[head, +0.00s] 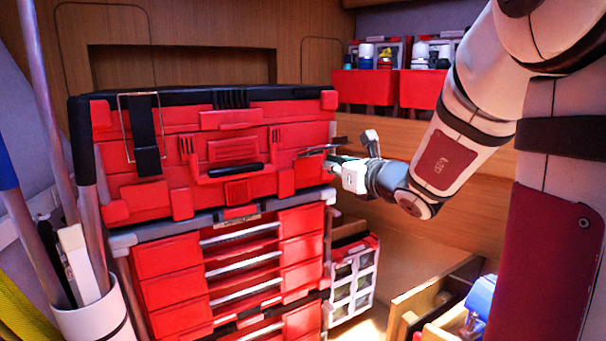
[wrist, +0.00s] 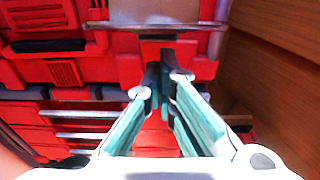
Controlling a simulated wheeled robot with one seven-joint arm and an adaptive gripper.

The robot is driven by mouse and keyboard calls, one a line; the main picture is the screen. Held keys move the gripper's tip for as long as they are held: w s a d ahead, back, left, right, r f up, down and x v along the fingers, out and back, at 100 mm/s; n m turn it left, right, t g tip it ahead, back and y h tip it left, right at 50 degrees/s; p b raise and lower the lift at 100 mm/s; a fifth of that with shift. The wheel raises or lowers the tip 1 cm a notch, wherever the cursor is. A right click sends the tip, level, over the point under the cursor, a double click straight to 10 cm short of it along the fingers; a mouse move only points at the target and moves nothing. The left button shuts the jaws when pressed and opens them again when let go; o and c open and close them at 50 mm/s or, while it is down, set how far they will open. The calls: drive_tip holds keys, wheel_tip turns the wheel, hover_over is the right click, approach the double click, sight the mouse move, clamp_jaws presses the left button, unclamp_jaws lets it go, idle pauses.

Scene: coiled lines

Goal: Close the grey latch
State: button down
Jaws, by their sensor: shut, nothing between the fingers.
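The grey latch (head: 314,151) sticks out from the right front of the upper red toolbox (head: 150,185), appearing swung out from its face. In the wrist view it is a wide grey plate (wrist: 155,12) across the top, partly cut off by the frame. My gripper (head: 333,161) is beside the toolbox's right front, close under the latch. In the wrist view the fingers of my gripper (wrist: 163,85) are together at the tips, with nothing between them, below the plate's edge. Whether they touch the latch I cannot tell.
A black strap with a wire loop (head: 143,130) hangs on the toolbox's left front. A red drawer unit (head: 170,257) stands below. A wooden wall (head: 440,200) is close on the right. A white tube holder (head: 95,318) with poles stands front left. Red bins (head: 362,88) sit on the back shelf.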

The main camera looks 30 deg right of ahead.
drive_tip(key=shift+a+r, duration=0.1)
drive_tip(key=shift+r, duration=0.3)
